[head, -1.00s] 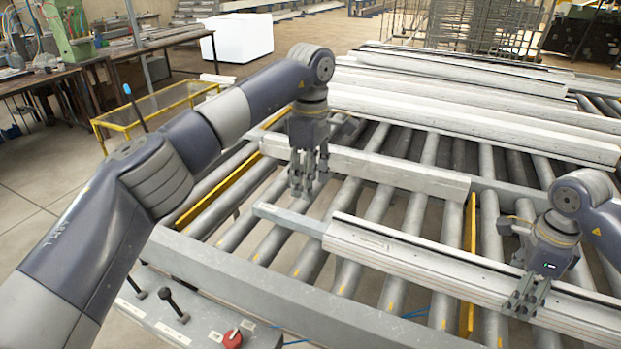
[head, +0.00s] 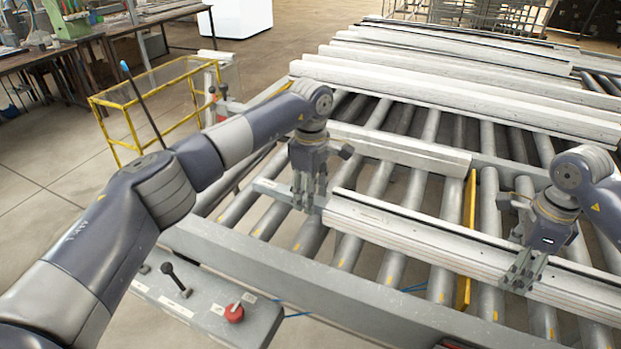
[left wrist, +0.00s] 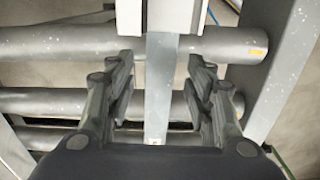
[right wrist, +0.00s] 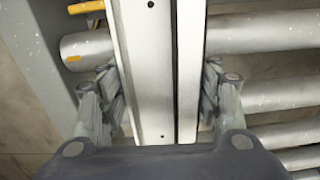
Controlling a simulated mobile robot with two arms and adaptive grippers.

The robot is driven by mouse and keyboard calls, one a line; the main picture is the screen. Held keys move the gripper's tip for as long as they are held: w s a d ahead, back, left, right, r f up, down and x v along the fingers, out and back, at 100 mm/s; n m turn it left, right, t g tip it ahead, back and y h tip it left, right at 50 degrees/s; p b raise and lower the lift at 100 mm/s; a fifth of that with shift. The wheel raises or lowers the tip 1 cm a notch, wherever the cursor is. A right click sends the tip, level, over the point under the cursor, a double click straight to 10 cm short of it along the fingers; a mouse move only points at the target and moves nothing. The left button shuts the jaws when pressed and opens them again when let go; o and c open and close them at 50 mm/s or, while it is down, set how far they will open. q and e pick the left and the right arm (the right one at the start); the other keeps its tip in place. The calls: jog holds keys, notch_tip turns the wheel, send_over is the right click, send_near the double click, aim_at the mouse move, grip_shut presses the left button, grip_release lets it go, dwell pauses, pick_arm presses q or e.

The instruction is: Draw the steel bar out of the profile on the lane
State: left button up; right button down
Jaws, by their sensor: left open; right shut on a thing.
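The profile (head: 420,238) is a long pale rail lying on the roller lane. The grey steel bar (head: 272,190) sticks out of its left end. In the left wrist view the bar (left wrist: 160,95) runs between the fingers of my left gripper (left wrist: 160,105), which is open with a gap on both sides of the bar. In the head view my left gripper (head: 309,198) is down over the bar close to the profile's end. My right gripper (head: 522,275) is shut on the profile further right; the right wrist view shows the profile (right wrist: 155,60) between its fingers (right wrist: 165,108).
Another profile (head: 400,150) lies behind on the rollers, and several more (head: 450,95) lie further back. A yellow strip (head: 467,240) stands between rollers. A control box with a red button (head: 234,312) is at the front. A yellow frame (head: 150,95) stands at left.

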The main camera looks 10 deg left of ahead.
pick_arm(q)
jog(key=shift+f, duration=0.55)
grip_shut()
jog(key=shift+a, duration=0.15)
jog(key=shift+w+a, duration=0.75)
jog(key=shift+a, duration=1.75)
jog(key=shift+w+a, duration=0.75)
jog(key=shift+a, duration=1.8)
jog(key=shift+w+a, duration=0.75)
jog(key=shift+a, duration=1.75)
grip_release()
